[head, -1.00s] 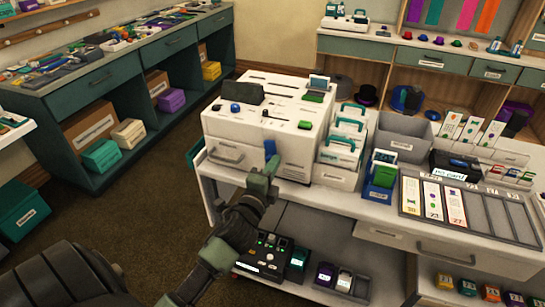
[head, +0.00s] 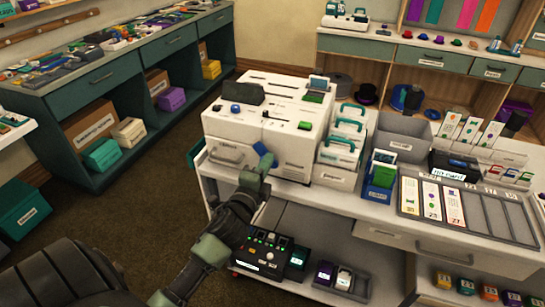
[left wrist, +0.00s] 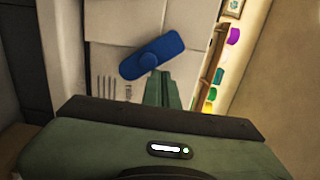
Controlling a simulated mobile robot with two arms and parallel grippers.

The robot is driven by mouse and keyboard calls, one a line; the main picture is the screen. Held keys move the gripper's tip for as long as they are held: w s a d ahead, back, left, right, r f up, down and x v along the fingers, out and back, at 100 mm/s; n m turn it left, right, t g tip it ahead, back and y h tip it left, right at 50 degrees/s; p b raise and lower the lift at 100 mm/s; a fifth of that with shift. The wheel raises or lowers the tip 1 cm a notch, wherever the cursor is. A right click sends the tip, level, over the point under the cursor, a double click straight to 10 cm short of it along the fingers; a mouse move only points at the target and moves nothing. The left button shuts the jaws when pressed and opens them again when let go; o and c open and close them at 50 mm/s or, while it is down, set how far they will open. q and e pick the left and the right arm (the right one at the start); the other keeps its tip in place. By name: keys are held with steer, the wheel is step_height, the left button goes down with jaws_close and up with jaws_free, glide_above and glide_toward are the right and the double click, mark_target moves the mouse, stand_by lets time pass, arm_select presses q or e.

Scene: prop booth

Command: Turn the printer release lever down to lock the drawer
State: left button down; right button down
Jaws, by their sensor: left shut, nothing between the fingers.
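The white printer (head: 275,115) stands on the left end of the white cart. In the left wrist view the blue lever (left wrist: 152,55) lies slanted across the pale panel. My left gripper (head: 264,164) is shut and empty, its tips at the lever's lower part. In the left wrist view the fingertips (left wrist: 157,80) overlap the lever's edge; contact is hard to tell. The drawer front (head: 232,154) is left of the lever. My right gripper is not in view.
White boxes with teal handles (head: 343,139) stand right of the printer. Below are a black device (head: 262,256) and a small tray (head: 342,283) on the lower shelf. A card tray (head: 409,198) lies at the right. Floor (head: 150,215) is open to the left.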

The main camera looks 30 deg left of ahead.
arm_select(q)
steer(key=shift+a, duration=0.2)
stand_by(0.3)
steer(key=shift+s+a+f, duration=0.1)
steer(key=shift+a+f, duration=0.05)
steer(key=shift+a, duration=0.3)
steer(key=shift+s+a+f, duration=0.15)
steer(key=shift+a+f, duration=0.05)
steer(key=shift+a, duration=0.2)
steer(key=shift+a+f, duration=0.1)
steer(key=shift+f, duration=0.05)
stand_by(0.4)
steer(key=shift+s+a+f, duration=0.1)
steer(key=shift+a+f, duration=0.15)
steer(key=shift+a, duration=0.05)
steer(key=v, duration=0.7)
stand_by(0.7)
